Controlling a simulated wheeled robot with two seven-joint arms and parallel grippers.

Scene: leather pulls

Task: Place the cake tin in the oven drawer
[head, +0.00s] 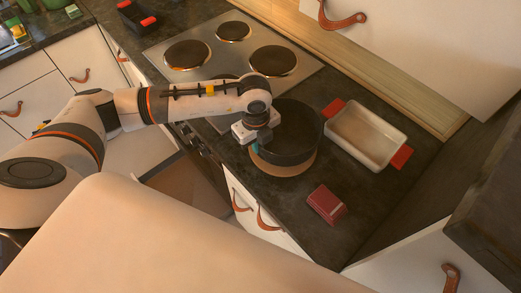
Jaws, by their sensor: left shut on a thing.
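The cake tin, which I take to be the dark round tin (297,131), is above or on a round wooden board (284,164) on the dark counter, right of the hob. I cannot tell whether it touches the board. My left gripper (262,141) is shut on the tin's near left side, fingers pointing down. An open drawer (182,186) shows below the hob front, left of the counter edge; it looks like the oven drawer and is partly hidden by my arm and body. My right gripper is not in view.
A white rectangular dish with red handles (366,136) stands right of the tin. A dark red box (326,204) lies nearer the counter edge. The hob (232,55) is bare. A black dish with red handles (134,15) stands at the far left.

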